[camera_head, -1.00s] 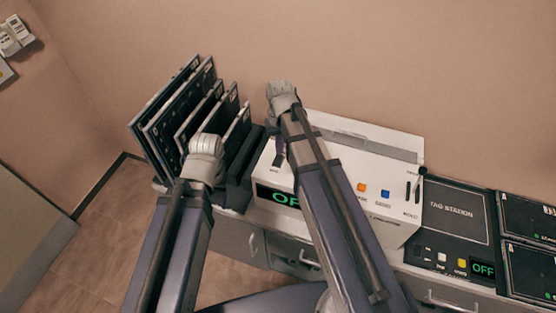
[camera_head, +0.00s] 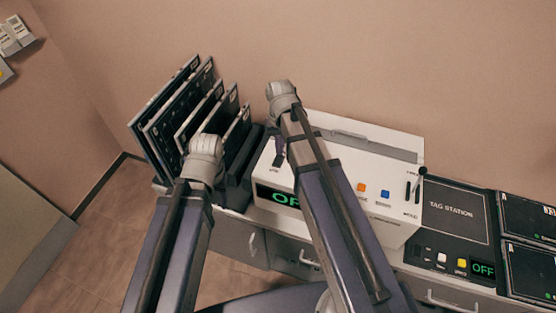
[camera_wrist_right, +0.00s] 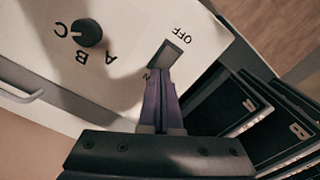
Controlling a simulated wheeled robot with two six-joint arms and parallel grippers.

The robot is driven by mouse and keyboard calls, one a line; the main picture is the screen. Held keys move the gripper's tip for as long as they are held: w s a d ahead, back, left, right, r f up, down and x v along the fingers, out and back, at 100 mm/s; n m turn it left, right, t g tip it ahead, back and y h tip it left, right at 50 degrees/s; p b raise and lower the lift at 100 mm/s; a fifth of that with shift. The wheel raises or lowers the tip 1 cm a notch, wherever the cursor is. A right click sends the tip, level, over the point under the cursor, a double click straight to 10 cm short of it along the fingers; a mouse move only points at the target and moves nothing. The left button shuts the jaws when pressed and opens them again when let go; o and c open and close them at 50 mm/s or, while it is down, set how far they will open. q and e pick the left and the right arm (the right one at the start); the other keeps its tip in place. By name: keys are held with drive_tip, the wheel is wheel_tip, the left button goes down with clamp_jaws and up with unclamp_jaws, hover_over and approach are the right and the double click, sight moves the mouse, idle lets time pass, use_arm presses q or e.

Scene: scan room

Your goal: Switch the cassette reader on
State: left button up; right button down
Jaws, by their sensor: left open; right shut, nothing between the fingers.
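The cassette reader (camera_head: 395,217) is the white box on the counter in the head view. Its green display (camera_head: 275,197) shows "OF", the rest hidden by my right arm. Its power rocker switch (camera_head: 279,158) is dark; in the right wrist view the switch (camera_wrist_right: 167,57) has "OFF" at one end and a partly covered label at the other. My right gripper (camera_wrist_right: 158,78) is shut and empty, its tips at or very near the covered-label end; I cannot tell if they touch. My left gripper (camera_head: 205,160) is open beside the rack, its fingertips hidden.
A black knob (camera_wrist_right: 88,32) marked A, B, C sits beside the switch. A rack of dark cassettes (camera_head: 180,115) stands left of the reader. Orange (camera_head: 361,187) and blue (camera_head: 385,194) buttons and a lever (camera_head: 421,175) are on the right. The tag station (camera_head: 450,212) reads OFF.

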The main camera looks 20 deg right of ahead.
sight(279, 157)
drive_tip(key=shift+f+b, duration=0.9)
drive_tip(key=shift+f, duration=0.05)
idle(0.6)
drive_tip(key=shift+r, duration=0.1)
wheel_tip(279, 157, up, 7)
drive_tip(key=p, duration=0.7)
drive_tip(key=shift+s+a, duration=0.1)
drive_tip(key=s+a+f+n+h+b, duration=0.1)
drive_tip(key=s+a+f+n+b, duration=0.3)
drive_tip(key=s+a, duration=0.6)
drive_tip(key=s+f+b, duration=0.2)
drive_tip(key=s, duration=0.2)
drive_tip(key=shift+a+f+n, duration=0.15)
drive_tip(key=shift+n, duration=0.15)
